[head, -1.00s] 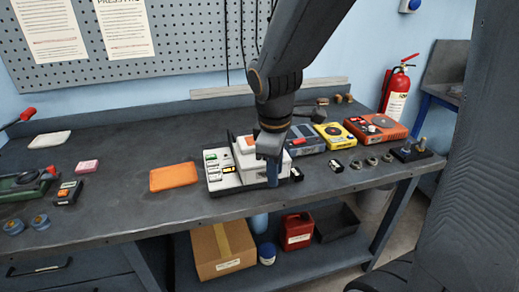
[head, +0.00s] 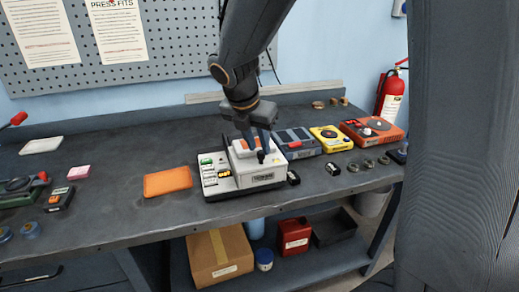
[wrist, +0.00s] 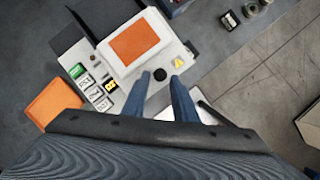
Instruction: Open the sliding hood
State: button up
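The white device (head: 213,181) stands on the bench. Its white hood (head: 242,172), with an orange panel on top (head: 243,144), covers the right part of the device. The hood also shows in the wrist view (wrist: 108,55), with its orange panel (wrist: 135,42) uncovered. A round black knob (wrist: 160,74) sits at the near side of the hood. My gripper (head: 262,152) is over the hood's right part, fingers pointing down. In the wrist view its two blue fingers (wrist: 161,80) are apart, with the knob between their tips. Whether they touch the knob I cannot tell.
An orange tray (head: 168,181) lies left of the device. A grey device (head: 298,143), a yellow one (head: 330,138) and an orange-red one (head: 371,130) stand to the right. A small black block (head: 293,178) is close by the device's right side.

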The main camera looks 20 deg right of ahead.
aim_at(256, 150)
jog(key=shift+x, duration=1.45)
